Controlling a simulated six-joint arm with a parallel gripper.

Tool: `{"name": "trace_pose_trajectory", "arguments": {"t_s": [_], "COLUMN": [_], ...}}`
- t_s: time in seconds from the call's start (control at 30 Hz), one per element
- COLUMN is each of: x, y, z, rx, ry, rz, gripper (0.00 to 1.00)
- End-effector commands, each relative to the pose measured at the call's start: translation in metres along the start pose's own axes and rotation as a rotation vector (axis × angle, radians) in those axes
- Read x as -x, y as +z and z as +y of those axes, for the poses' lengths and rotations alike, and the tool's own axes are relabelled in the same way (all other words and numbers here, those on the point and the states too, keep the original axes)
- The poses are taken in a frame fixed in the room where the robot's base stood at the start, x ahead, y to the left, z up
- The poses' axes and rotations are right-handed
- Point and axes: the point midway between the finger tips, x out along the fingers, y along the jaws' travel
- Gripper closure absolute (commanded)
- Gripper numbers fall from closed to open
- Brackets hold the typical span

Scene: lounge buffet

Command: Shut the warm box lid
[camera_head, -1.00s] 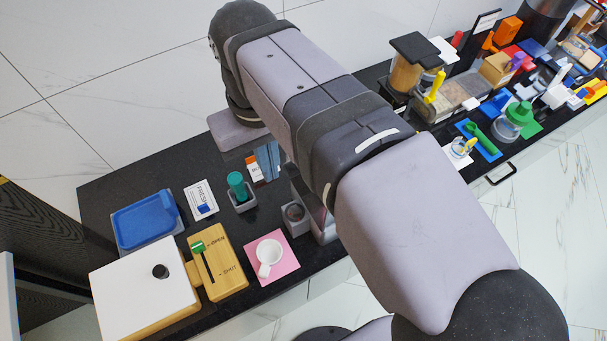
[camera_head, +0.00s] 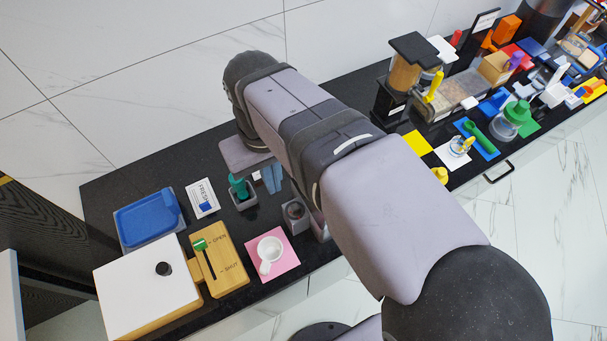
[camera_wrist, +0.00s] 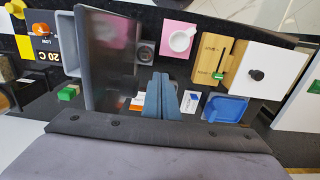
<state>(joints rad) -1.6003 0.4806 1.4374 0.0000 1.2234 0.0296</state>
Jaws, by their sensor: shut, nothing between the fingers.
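A wooden box with a white top (camera_head: 146,283) and a black knob (camera_head: 164,268) stands at the lower left in the head view; the white top lies flat over it. It also shows at the right in the wrist view (camera_wrist: 285,72). Beside it is a wooden panel (camera_head: 228,275) marked OPEN and SHUT, its green handle (camera_head: 199,244) at the OPEN end. Behind the box is a grey container with a blue cover (camera_head: 147,218). My gripper (camera_wrist: 161,80) is shut and empty in the wrist view, apart from the box and panel.
A white cup (camera_head: 268,252) stands on a pink mat (camera_head: 288,263). A FRESH card (camera_head: 202,198) and a green-topped item in a grey holder (camera_head: 241,192) are behind the panel. Dispensers and several coloured items crowd the counter's right side. A large grey object (camera_wrist: 112,60) is left of my gripper.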

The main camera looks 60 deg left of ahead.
Motion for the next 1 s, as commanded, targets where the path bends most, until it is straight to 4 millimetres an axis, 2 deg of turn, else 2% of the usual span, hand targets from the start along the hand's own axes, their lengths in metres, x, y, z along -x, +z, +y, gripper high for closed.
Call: {"name": "trace_pose_trajectory", "arguments": {"t_s": [0.3,0.67,1.0], "x": [0.007,0.007,0.014], "y": [0.0,0.0,0.0], "z": [0.015,0.017,0.04], "rx": [-0.002,-0.001,-0.002], "ry": [0.0,0.0,0.0], "rz": [0.0,0.0,-0.001], "gripper": [1.0,1.0,1.0]}}
